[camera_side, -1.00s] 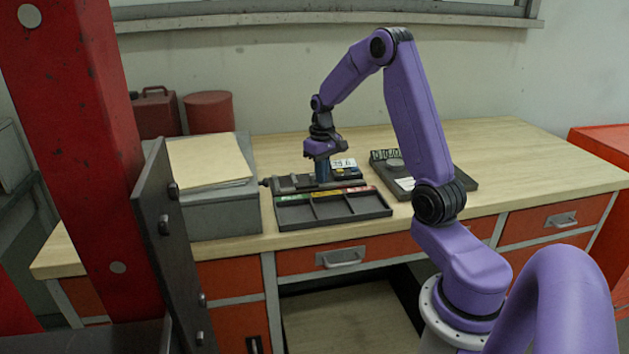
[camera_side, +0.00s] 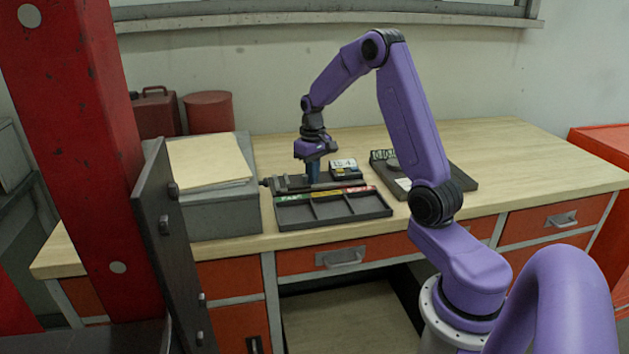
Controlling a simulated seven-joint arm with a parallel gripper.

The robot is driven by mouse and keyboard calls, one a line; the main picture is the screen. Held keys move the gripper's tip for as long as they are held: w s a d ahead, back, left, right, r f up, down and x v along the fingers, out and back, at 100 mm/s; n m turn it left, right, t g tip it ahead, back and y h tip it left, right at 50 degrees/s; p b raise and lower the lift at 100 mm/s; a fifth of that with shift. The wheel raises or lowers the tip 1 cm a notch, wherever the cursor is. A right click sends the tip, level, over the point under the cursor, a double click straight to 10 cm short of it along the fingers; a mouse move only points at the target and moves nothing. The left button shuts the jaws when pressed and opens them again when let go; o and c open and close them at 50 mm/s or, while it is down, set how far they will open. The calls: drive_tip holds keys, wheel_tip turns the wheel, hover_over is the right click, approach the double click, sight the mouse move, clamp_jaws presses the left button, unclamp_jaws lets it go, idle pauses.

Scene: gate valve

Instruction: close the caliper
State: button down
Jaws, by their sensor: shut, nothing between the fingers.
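The caliper (camera_side: 292,185) lies on a dark base behind the three-compartment tray, on the workbench. Its dark beam runs left to right, and a small light display (camera_side: 342,164) stands at its right end. Its digits are too small to read surely. My gripper (camera_side: 314,181) points down at the caliper's middle, with its fingers shut and nothing between them. The fingertips are at the beam, left of the display. I cannot tell whether they touch it. The gripper partly hides the caliper, so the jaw gap is not clear.
The dark tray (camera_side: 387,210) with green, yellow and red labels lies in front. A dark scale-like device (camera_side: 460,183) stands to the right. A grey box (camera_side: 222,218) with folders (camera_side: 208,161) is at left. The bench's right side (camera_side: 540,165) is clear.

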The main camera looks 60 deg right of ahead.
drive_tip(key=shift+w+a, duration=0.75)
idle(0.3)
drive_tip(key=shift+r, duration=0.15)
drive_tip(key=shift+r, duration=0.4)
idle(0.3)
drive_tip(key=shift+s+d, duration=0.45)
wheel_tip(320, 180, up, 7)
idle(0.9)
